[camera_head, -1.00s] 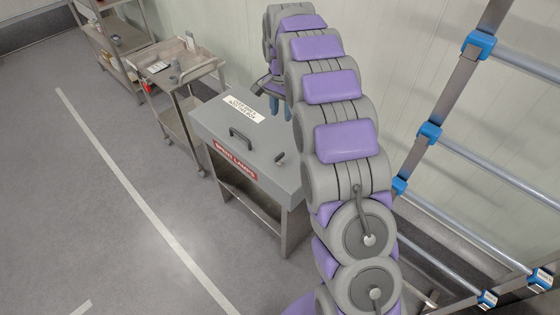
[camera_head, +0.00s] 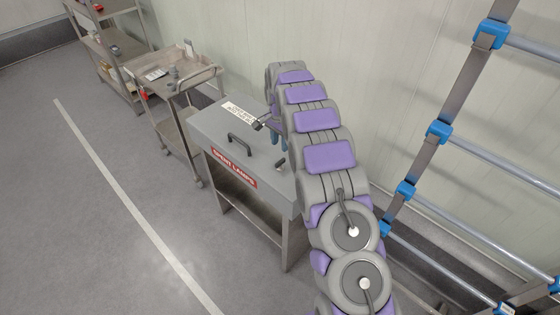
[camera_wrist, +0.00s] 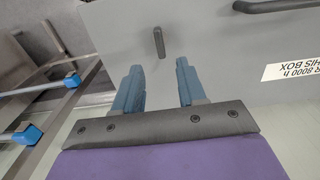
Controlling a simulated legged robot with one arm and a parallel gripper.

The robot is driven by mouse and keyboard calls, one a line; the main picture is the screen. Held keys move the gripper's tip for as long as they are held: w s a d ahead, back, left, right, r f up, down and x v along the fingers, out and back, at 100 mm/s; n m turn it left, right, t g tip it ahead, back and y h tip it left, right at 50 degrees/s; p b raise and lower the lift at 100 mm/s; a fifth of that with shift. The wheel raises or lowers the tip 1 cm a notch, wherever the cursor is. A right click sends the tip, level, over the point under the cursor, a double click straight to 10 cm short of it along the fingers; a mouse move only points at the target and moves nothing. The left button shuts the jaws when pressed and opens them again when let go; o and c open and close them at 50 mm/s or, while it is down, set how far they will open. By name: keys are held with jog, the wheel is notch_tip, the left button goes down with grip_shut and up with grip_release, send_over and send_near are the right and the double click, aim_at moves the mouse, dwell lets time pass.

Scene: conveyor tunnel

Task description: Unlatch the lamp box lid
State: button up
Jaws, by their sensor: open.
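The grey lamp box (camera_head: 205,125) stands on a metal frame, its lid closed. A dark bar handle (camera_head: 238,143) is on the lid; part of it shows in the wrist view (camera_wrist: 280,5). A small dark latch lever (camera_head: 279,165) sits near the lid's right end; it also shows in the wrist view (camera_wrist: 158,42). My gripper (camera_head: 278,142) is open and empty over the lid, behind the latch. In the wrist view, its blue fingers (camera_wrist: 158,68) are spread, with the latch just past the tips, between their lines. Contact with the lid cannot be told.
A metal trolley (camera_head: 168,83) with small items stands left of the box, with a shelf rack (camera_head: 110,45) beyond. A pale wall is behind. A rail frame with blue joints (camera_head: 438,131) stands at the right. The grey floor (camera_head: 80,200) at the left is clear.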

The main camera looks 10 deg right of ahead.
aim_at(280, 161)
notch_tip(280, 161, down, 9)
jog(key=shift+b, duration=0.9)
grip_shut()
